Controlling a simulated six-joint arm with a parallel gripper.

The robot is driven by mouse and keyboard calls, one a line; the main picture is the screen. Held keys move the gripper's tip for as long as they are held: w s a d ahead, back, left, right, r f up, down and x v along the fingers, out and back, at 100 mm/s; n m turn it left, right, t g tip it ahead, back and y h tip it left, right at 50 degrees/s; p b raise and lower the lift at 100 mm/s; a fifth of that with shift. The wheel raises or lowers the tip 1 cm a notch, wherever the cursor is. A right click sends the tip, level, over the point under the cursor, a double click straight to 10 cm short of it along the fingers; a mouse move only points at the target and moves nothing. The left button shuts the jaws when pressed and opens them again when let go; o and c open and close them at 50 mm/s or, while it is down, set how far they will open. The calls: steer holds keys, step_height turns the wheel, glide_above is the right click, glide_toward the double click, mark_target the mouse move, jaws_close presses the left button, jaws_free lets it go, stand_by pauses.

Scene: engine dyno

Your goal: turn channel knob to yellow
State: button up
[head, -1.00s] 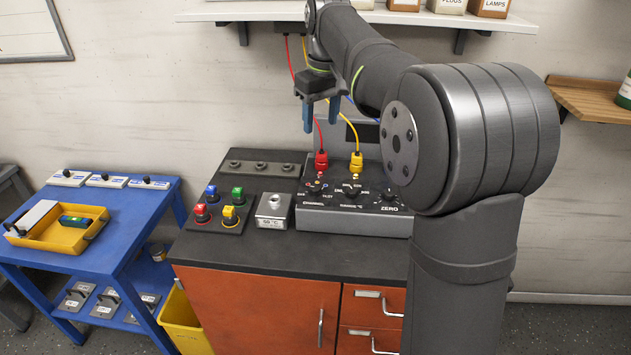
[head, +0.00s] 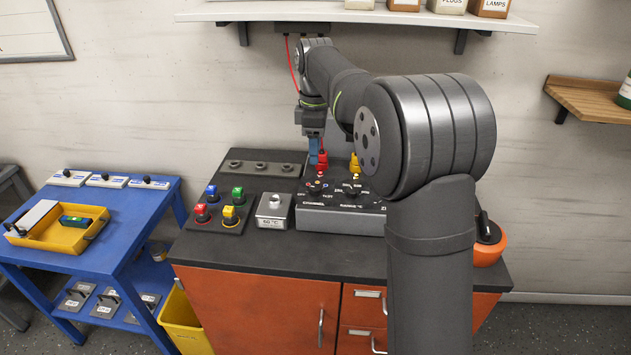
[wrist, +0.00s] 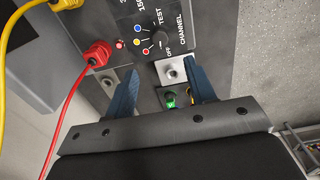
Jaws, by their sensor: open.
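The channel knob (head: 316,189) is a small black knob at the left of the grey instrument box (head: 340,218). It also shows in the wrist view (wrist: 160,39), ringed by coloured dots, including blue and red ones, and the words TEST and OFF. I cannot clearly tell which mark it points at. My gripper (head: 317,152) is above and behind the knob in the head view, pointing down. In the wrist view my open, empty gripper (wrist: 160,70) has its two blue fingers apart, with the knob beyond the fingertips. I see no contact with the knob.
Red (head: 322,160) and yellow (head: 355,165) cable plugs stand behind the knob, close to my fingers. A range knob (head: 352,188) is to its right. A silver 60 °C box (head: 273,208) and several coloured buttons (head: 228,216) are to its left. The bench front is clear.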

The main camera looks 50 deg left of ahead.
mark_target(316, 187)
step_height(316, 187, down, 11)
steer(key=shift+r, duration=0.2)
steer(key=c, duration=1)
